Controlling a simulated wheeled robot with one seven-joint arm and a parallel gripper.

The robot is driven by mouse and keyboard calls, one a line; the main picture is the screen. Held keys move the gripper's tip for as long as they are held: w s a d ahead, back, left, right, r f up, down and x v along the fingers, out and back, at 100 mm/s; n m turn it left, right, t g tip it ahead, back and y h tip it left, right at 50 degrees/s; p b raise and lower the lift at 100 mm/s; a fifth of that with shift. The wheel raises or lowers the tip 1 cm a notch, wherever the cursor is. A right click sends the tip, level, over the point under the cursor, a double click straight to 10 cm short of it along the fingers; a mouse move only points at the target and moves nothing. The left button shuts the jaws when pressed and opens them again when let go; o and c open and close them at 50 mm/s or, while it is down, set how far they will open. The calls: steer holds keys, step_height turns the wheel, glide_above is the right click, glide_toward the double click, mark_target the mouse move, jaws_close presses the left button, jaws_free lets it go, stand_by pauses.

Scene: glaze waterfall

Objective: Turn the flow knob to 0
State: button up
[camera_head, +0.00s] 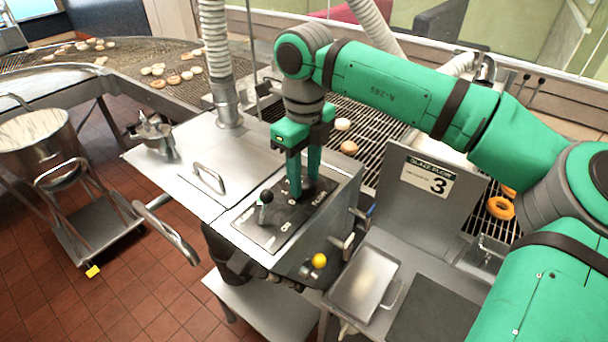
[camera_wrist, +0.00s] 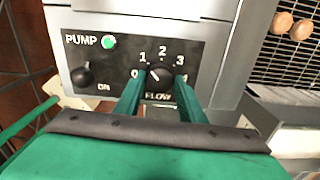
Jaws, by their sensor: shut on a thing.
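The flow knob (camera_wrist: 158,74) is a small dark knob with a pale pointer line, on a black panel (camera_wrist: 120,60) marked 0 to 4 around it. The line slants up and to the left, roughly toward the 0 to 1 side; the exact mark is hard to read. My gripper (camera_wrist: 161,78) has its green fingers down on either side of the knob, shut on it.
A black pump lever (camera_head: 266,197) stands on the same panel, left of my fingers; a green light (camera_wrist: 108,42) is by it. A sign (camera_head: 428,178) showing 3 stands at the right. Doughnuts (camera_head: 500,207) lie on the conveyor behind. A yellow button (camera_head: 319,260) is on the front.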

mark_target(304, 182)
steer(key=n, duration=0.4)
steer(key=shift+n, duration=0.3)
steer(key=n, duration=0.4)
steer(key=shift+n, duration=0.4)
steer(key=o, duration=1)
steer(key=shift+o, duration=0.2)
steer(key=shift+r, duration=0.1)
step_height(304, 182, up, 11)
steer(key=shift+f, duration=0.25)
